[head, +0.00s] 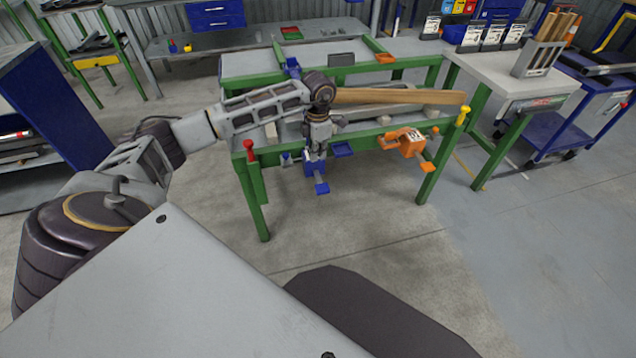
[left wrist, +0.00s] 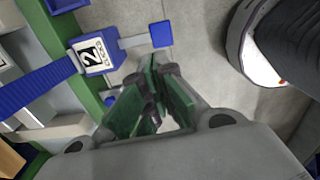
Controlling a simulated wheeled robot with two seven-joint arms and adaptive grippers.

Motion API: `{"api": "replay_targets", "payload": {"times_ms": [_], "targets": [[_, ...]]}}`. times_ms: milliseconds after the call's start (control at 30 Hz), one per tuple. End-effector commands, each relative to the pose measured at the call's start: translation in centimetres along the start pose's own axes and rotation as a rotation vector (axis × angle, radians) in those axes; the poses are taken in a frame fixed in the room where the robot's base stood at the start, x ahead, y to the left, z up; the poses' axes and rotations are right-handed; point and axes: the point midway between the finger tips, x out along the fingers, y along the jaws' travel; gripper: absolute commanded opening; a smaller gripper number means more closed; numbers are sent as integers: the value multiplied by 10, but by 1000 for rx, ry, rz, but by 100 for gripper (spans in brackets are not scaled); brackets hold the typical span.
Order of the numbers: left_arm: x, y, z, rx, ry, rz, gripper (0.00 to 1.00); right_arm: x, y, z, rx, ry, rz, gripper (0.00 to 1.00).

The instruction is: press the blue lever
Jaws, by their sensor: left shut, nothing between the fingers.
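The blue lever (head: 321,188) hangs out from the front of the green-framed table on a blue clamp unit. In the left wrist view its square blue pad (left wrist: 161,34) sits on an arm beside a block (left wrist: 93,55) labelled "2" and "CLOSED". My left gripper (head: 316,148) is over the table's front edge, just above the blue unit, and hides part of it. In the left wrist view its green-padded fingers (left wrist: 152,100) are shut and empty, apart from the lever pad. My right gripper is in neither view.
A wooden board (head: 400,97) lies across the table behind my gripper. An orange clamp unit (head: 408,142) with its own lever is to the right. A red-topped post (head: 249,147) and a yellow-topped post (head: 463,113) mark the front corners. The floor in front is clear.

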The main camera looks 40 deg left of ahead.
Motion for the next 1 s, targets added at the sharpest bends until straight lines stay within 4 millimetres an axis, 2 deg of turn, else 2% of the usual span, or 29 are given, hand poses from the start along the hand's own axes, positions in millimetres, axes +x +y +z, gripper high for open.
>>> {"api": "replay_targets", "payload": {"times_ms": [167, 667, 867, 1000], "targets": [[0, -3, -1, 57, 3, -11, 0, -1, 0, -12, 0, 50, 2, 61], [0, -3, -1, 78, 3, -10, 0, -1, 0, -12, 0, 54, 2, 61], [8, -3, -1, 78, 3, -11, 0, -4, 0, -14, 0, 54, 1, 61], [21, -4, -1, 78, 4, -12, 0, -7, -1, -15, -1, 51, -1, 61]]}}
